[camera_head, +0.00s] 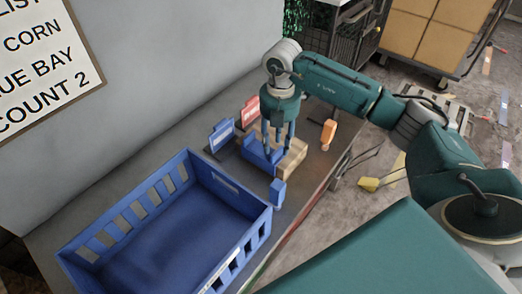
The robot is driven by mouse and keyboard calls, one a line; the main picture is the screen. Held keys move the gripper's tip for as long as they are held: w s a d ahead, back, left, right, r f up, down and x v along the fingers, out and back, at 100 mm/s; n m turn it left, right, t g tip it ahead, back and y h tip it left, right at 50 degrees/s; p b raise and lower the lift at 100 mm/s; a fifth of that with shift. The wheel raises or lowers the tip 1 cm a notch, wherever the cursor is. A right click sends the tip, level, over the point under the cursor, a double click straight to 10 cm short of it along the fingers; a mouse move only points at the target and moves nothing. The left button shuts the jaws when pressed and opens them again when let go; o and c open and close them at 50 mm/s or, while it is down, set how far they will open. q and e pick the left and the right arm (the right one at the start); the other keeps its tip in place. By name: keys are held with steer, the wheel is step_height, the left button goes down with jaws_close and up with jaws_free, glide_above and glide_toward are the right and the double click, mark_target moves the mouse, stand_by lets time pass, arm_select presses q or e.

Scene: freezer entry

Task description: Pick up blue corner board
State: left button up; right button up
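A blue piece (257,154), which looks like the blue corner board, lies on the bench beside a tan block (292,160). My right gripper (277,151) points straight down over it, its fingers spread apart. The fingertips are at or just above the blue piece and partly cover it; contact is hard to tell. The blue piece appears to rest at bench level. My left gripper is not in view.
A large blue crate (262,222), empty, fills the bench's front left. A blue sign (221,135) and a red sign (250,112) stand behind the blue piece. A small blue item (277,191) and an orange item (328,131) are near the bench edge. A wall sign (40,62) reads "COUNT 2".

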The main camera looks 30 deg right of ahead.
mark_target(275, 152)
steer(key=f+p, duration=0.2)
steer(key=f, duration=0.1)
steer(key=shift+w+a+f, duration=0.15)
steer(key=shift+a+f, duration=0.1)
steer(key=shift+a, duration=0.15)
steer(key=shift+d+f, duration=0.15)
steer(key=shift+f, duration=0.35)
steer(key=c, duration=0.8)
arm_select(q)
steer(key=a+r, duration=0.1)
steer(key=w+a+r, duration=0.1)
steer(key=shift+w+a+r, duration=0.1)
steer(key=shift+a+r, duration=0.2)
arm_select(e)
jaws_close()
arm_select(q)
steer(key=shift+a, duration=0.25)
